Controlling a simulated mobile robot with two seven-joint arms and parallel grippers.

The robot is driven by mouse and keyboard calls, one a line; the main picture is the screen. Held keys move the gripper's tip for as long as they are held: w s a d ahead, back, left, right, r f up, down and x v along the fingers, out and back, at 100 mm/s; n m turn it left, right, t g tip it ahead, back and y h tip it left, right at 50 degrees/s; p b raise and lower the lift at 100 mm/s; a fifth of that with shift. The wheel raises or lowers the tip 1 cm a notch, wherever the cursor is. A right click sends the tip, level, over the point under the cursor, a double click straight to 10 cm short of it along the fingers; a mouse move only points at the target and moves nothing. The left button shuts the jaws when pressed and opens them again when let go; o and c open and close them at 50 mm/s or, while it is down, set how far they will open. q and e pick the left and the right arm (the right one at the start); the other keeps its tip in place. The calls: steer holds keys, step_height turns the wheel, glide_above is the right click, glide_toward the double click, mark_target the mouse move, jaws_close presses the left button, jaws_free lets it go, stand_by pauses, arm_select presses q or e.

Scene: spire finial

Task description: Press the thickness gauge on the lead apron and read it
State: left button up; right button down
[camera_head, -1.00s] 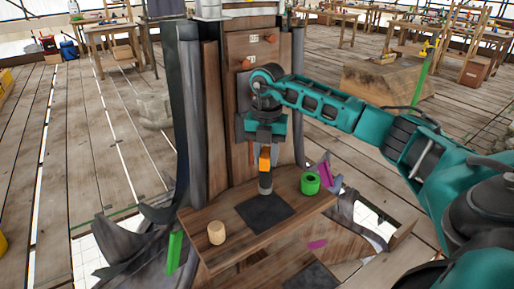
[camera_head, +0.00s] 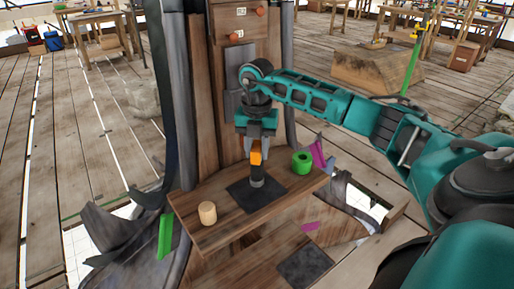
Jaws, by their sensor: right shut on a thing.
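The thickness gauge (camera_head: 256,158) has an orange upper body and a dark, rounded lower end. My right gripper (camera_head: 257,140) is shut on its top and holds it upright over the wooden shelf (camera_head: 235,220). A flat dark grey square (camera_head: 262,199), which looks like the lead apron piece, lies on the shelf directly below. The gauge's lower end is at the back half of this square; I cannot tell whether it touches. No reading can be made out. My left gripper is not in view.
A pale wooden cylinder (camera_head: 208,213) stands on the shelf at left and a green ring (camera_head: 302,162) at right. A second dark square (camera_head: 305,267) lies on lower boards in front. A tall plank back with orange knobs (camera_head: 261,12) rises behind the shelf.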

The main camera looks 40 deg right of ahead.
steer(key=shift+f, duration=0.2)
steer(key=shift+f, duration=0.1)
steer(key=shift+f+b, duration=0.9)
steer(key=shift+f, duration=0.4)
stand_by(1.2)
steer(key=shift+r+p, duration=0.1)
steer(key=shift+p, duration=0.25)
